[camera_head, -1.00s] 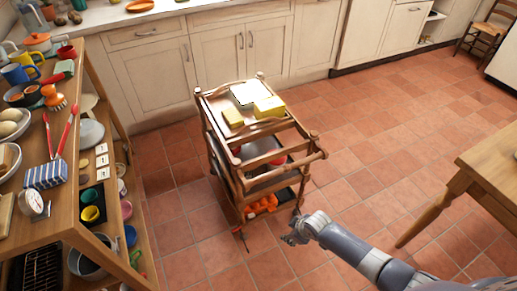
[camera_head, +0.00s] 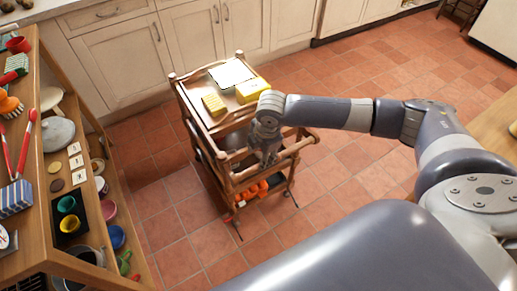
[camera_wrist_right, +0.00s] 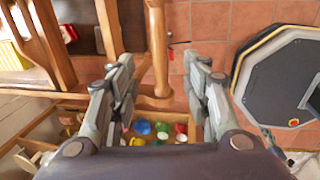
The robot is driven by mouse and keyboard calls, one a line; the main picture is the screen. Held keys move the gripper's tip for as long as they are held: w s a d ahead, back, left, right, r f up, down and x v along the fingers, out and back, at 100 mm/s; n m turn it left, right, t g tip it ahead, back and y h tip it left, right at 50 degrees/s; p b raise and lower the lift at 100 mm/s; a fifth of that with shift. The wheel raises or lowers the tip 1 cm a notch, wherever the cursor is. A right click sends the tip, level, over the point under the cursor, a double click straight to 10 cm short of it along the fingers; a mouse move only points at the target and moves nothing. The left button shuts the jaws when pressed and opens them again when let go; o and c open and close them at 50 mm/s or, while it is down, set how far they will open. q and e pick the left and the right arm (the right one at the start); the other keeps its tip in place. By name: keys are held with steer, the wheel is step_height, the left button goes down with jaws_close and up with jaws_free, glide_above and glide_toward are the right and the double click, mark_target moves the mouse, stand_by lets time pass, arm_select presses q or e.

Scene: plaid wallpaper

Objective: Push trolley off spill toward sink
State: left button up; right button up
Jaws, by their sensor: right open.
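The wooden trolley (camera_head: 223,170) stands upright on the tiled floor in the head view, in front of the cabinets. Its top tray carries yellow blocks (camera_head: 252,90) and a white sheet (camera_head: 231,74); orange items (camera_head: 256,188) lie on its lowest shelf. My right gripper (camera_head: 266,158) is over the trolley's near end, by the handle rail. In the right wrist view its fingers (camera_wrist_right: 160,75) are spread apart, with a wooden trolley post (camera_wrist_right: 158,45) showing between them; contact is not clear. My left gripper is out of view. I see no spill and cannot make out the sink.
A wooden shelf unit (camera_head: 85,190) with crockery stands left of the trolley, with a floor gap between. Cream cabinets (camera_head: 120,60) close off the back. A wooden table (camera_head: 497,122) is at the right edge. Floor (camera_head: 330,185) right of the trolley is clear.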

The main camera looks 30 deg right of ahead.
mark_target(277, 158)
steer(key=f, duration=0.3)
steer(key=w+f, duration=0.1)
steer(key=f, duration=0.5)
steer(key=shift+w+a+f+b, duration=0.1)
steer(key=shift+w+b, duration=0.25)
steer(key=shift+w, duration=0.05)
jaws_close()
